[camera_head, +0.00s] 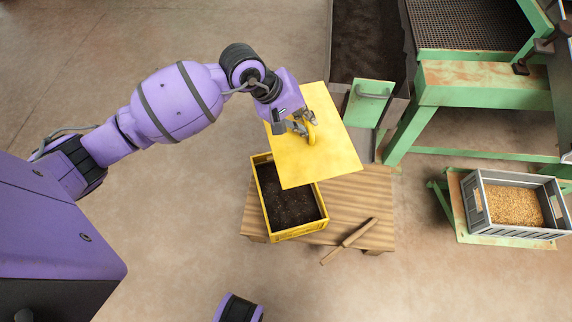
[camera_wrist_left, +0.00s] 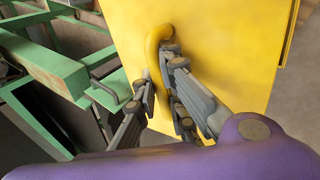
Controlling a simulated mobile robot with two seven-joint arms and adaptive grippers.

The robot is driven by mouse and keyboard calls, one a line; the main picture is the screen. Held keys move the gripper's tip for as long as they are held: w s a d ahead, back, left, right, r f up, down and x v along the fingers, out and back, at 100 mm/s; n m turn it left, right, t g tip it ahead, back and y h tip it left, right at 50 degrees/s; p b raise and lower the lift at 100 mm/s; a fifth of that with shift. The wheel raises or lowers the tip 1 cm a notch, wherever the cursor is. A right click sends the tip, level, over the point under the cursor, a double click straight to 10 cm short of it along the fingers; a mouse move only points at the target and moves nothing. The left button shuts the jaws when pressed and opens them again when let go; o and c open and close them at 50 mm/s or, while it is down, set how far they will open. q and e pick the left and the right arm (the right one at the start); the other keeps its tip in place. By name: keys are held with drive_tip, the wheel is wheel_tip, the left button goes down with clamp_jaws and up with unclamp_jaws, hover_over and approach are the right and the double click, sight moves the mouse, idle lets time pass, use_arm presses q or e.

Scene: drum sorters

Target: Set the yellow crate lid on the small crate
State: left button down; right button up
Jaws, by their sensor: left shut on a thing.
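The yellow crate lid (camera_head: 331,158) is a flat square panel with a curved yellow handle on top. My left gripper (camera_head: 303,126) is shut on that handle and holds the lid above and to the upper right of the small crate. In the left wrist view the fingers (camera_wrist_left: 163,98) close around the handle, with the lid (camera_wrist_left: 225,50) behind them. The small yellow crate (camera_head: 298,232) stands on a wooden table, open, with dark soil inside. The lid hides its upper right part in the head view. My right gripper is not in view.
A wooden tool (camera_head: 350,241) lies on the slatted table (camera_head: 376,205) right of the crate. A green machine frame (camera_head: 470,85) stands at the upper right. A grey crate of grain (camera_head: 478,205) sits on a green stand at the right. Open floor lies left.

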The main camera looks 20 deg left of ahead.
use_arm(q)
drive_tip(key=s+a+f, duration=0.1)
drive_tip(key=s+f, duration=0.1)
drive_tip(key=f, duration=0.7)
drive_tip(key=s+a+f+p, duration=0.1)
drive_tip(key=s+f, duration=0.2)
drive_tip(key=f, duration=0.6)
drive_tip(key=shift+s+a+f, duration=0.15)
drive_tip(key=shift+a+f, duration=0.15)
drive_tip(key=shift+f, duration=0.05)
drive_tip(key=shift+r, duration=0.1)
wheel_tip(320, 180, down, 8)
drive_tip(key=b, duration=0.5)
drive_tip(key=shift+f+b, duration=0.25)
drive_tip(key=shift+b, duration=0.1)
drive_tip(key=shift+s+f+b, duration=0.1)
drive_tip(key=shift+f+b, duration=0.2)
drive_tip(key=shift+f, duration=0.1)
drive_tip(key=c, duration=1.8)
unclamp_jaws()
drive_tip(key=shift+o, duration=0.2)
